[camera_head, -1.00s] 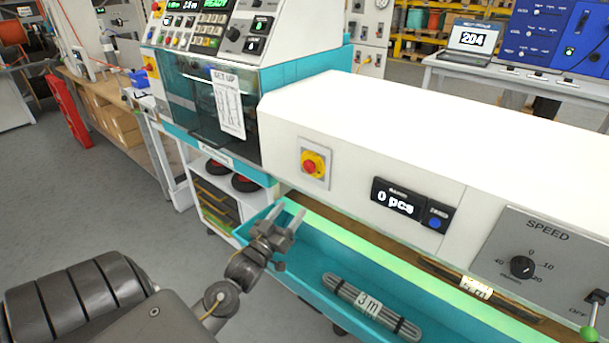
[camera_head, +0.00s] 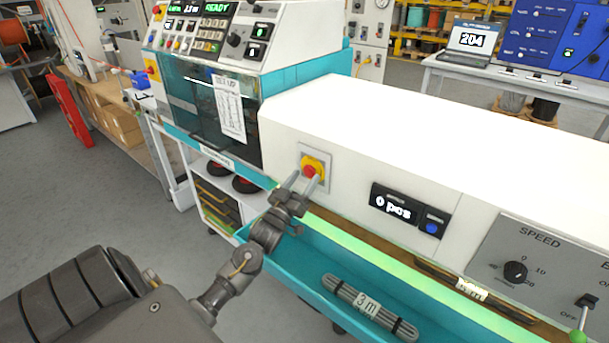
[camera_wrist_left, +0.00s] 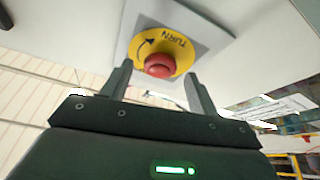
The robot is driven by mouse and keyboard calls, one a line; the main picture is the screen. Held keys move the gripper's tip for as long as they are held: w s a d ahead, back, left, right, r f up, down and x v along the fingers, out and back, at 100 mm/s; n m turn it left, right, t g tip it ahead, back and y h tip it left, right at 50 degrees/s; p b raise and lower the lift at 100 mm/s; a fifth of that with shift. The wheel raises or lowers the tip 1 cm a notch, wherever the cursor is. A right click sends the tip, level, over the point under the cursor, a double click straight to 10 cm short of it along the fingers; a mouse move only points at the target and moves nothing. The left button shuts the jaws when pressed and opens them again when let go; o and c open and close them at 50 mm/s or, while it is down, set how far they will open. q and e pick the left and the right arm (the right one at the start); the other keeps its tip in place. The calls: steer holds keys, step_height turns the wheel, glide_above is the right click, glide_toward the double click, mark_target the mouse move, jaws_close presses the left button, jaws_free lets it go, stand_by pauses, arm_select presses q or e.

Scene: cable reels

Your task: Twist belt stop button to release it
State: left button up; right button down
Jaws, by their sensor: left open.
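The belt stop button (camera_head: 311,168) is a red mushroom knob on a yellow disc, set in a grey plate on the white front of the belt housing. In the left wrist view the red button (camera_wrist_left: 159,66) lies ahead of the fingers, and its yellow disc (camera_wrist_left: 172,48) shows an arrow and the word TURN. My left gripper (camera_head: 302,181) is open, its two fingertips just below and in front of the button. In the wrist view the fingers of this gripper (camera_wrist_left: 157,82) are spread on either side of the button's lower part. My right gripper is not in view.
The white belt housing (camera_head: 400,125) carries a counter display (camera_head: 393,203) reading 0 pcs and a speed panel (camera_head: 530,260). Below is a teal trough (camera_head: 300,262) with a grey cable bundle (camera_head: 365,306) marked 3 m. A teal machine (camera_head: 190,100) stands to the left.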

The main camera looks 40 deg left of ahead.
arm_select(q)
steer(key=shift+w+r, duration=0.15)
steer(key=shift+w, duration=0.35)
